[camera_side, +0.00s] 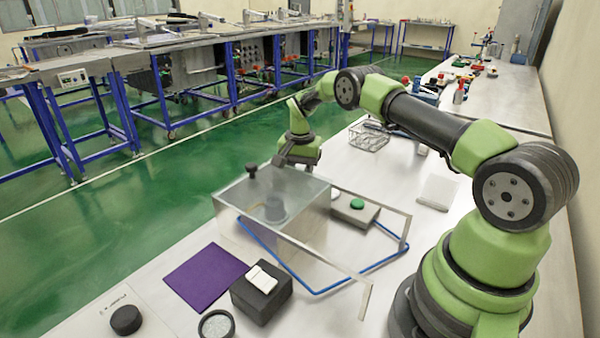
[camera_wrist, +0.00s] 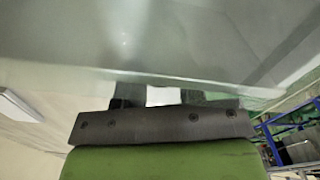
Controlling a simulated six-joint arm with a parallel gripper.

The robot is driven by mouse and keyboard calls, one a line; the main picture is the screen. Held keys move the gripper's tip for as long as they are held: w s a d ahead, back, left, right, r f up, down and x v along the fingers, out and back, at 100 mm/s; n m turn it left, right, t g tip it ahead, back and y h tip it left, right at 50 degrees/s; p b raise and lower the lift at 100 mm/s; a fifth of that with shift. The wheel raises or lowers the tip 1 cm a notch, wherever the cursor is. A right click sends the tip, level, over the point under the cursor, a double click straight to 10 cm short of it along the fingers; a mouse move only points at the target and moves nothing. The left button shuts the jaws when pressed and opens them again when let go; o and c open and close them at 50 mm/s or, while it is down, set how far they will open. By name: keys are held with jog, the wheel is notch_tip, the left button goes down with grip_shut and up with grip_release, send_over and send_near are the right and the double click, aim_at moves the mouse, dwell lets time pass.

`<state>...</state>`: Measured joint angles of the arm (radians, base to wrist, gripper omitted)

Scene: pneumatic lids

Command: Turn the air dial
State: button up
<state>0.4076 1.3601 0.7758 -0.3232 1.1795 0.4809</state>
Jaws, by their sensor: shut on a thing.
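A black round knob (camera_side: 126,319), which looks like the air dial, sits on a pale marked plate at the front left of the table in the side view. A clear box-like lid (camera_side: 240,205) stands over a grey round part (camera_side: 273,207), with a small dark knob (camera_side: 252,169) on its top. My gripper (camera_side: 284,163) is at the lid's far top edge, well away from the dial. It appears shut on the lid, though the contact is partly hidden. In the wrist view, the dark fingers (camera_wrist: 158,95) meet the translucent panel (camera_wrist: 150,40).
A purple mat (camera_side: 207,280), a black block with a white switch (camera_side: 262,290) and a round gauge (camera_side: 216,325) lie near the front. A box with a green button (camera_side: 357,204) and a blue tube (camera_side: 300,278) are by the lid. A wire basket (camera_side: 370,136) stands behind.

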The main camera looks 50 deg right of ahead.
jog(key=m, duration=0.4)
jog(key=o, duration=0.9)
jog(key=shift+r, duration=0.1)
notch_tip(320, 180, up, 10)
jog(key=shift+f, duration=0.1)
